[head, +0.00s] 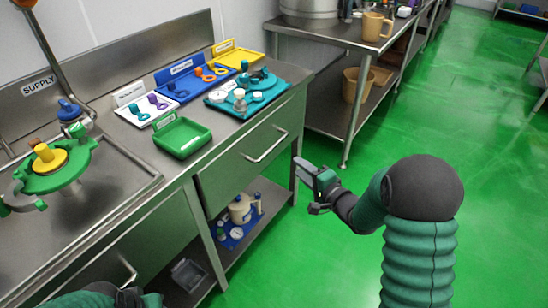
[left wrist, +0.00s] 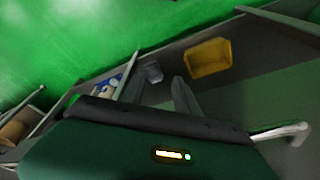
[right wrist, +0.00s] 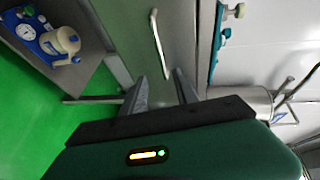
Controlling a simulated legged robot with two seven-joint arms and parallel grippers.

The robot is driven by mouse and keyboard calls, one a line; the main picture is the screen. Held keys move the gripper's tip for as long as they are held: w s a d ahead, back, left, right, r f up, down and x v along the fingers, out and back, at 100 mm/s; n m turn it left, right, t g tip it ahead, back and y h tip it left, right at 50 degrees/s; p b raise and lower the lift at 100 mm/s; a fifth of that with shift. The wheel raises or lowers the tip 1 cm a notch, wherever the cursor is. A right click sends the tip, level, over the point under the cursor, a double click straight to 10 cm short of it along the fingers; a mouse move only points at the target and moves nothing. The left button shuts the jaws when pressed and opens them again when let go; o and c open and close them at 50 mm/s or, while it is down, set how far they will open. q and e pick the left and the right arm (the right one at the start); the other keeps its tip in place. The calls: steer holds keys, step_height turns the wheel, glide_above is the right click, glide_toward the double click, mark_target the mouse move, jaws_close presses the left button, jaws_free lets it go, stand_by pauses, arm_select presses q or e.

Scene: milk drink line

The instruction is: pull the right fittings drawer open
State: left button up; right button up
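The right fittings drawer (head: 235,172) is a steel front under the bench top, and it looks shut. Its bar handle (head: 266,147) runs across the front. It also shows in the right wrist view as a pale bar (right wrist: 159,45), beyond my fingertips and roughly between their lines. My right gripper (head: 300,168) is open and empty, to the right of the handle and apart from it. Its two spread fingers show in the right wrist view (right wrist: 160,88). My left gripper (left wrist: 155,88) is open and empty, low by the bench front; in the head view only part of it shows at the bottom edge.
A left drawer handle (head: 125,272) sits low left. On the bench stand a green tray (head: 182,137), a blue tray (head: 190,85) and a teal fixture board (head: 247,93). A lower shelf holds a cream jug (head: 241,209). Green floor (head: 300,255) is free in front.

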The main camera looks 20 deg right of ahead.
mark_target(273, 145)
steer(key=b+x, duration=0.4)
steer(key=x, duration=1.1)
steer(key=shift+w+a+b, duration=0.15)
steer(key=shift+a+b, duration=0.05)
steer(key=shift+b, duration=0.15)
steer(key=shift+w+a, duration=0.1)
steer(key=shift+w, duration=0.3)
steer(key=shift+r, duration=0.1)
jaws_close()
steer(key=shift+s+f, duration=0.1)
steer(key=shift+f, duration=0.1)
